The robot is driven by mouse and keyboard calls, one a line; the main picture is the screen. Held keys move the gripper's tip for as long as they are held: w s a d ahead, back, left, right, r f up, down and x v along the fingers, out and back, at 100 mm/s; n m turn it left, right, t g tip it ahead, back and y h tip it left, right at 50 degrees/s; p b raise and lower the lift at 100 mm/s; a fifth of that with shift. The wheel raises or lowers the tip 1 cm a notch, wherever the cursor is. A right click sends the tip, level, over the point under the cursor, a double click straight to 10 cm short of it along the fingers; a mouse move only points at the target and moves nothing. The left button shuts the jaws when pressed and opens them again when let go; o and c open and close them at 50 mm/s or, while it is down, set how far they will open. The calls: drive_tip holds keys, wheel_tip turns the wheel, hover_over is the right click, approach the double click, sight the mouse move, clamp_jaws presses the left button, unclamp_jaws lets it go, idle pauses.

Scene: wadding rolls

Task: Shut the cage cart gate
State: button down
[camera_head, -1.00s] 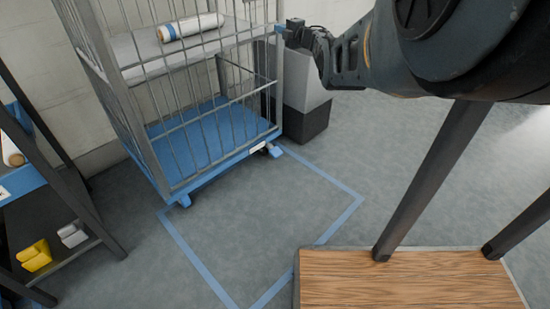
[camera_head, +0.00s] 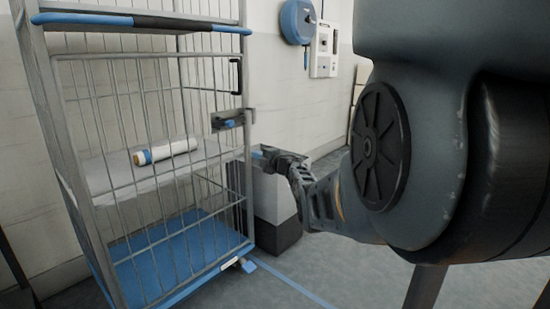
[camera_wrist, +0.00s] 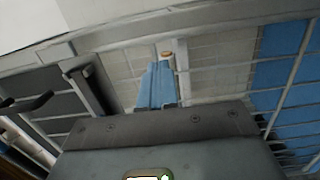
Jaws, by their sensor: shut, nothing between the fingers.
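The cage cart (camera_head: 50,120) stands at the left in the head view, with a blue top rail and blue floor. Its barred gate (camera_head: 150,56) spans the front and looks in line with the cart's frame. A grey latch (camera_head: 228,120) sits at the gate's right edge by the right post; I cannot tell whether it is engaged. A black handle (camera_head: 236,76) is above it. My gripper (camera_head: 262,154) is shut and empty, just right of the right post below the latch; contact is unclear. Its blue fingertips (camera_wrist: 158,85) point toward bars in the wrist view.
A white roll with a blue band (camera_head: 166,151) lies on the cart's shelf (camera_head: 105,175). A grey and black bin (camera_head: 275,205) stands close behind my gripper. A blue reel (camera_head: 298,21) and white box (camera_head: 325,48) hang on the wall. Blue tape (camera_head: 290,283) marks the floor.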

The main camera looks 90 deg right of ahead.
drive_tip(key=p+v, duration=0.4)
drive_tip(key=v, duration=0.4)
drive_tip(key=shift+s+d, duration=0.2)
drive_tip(key=shift+s, duration=0.1)
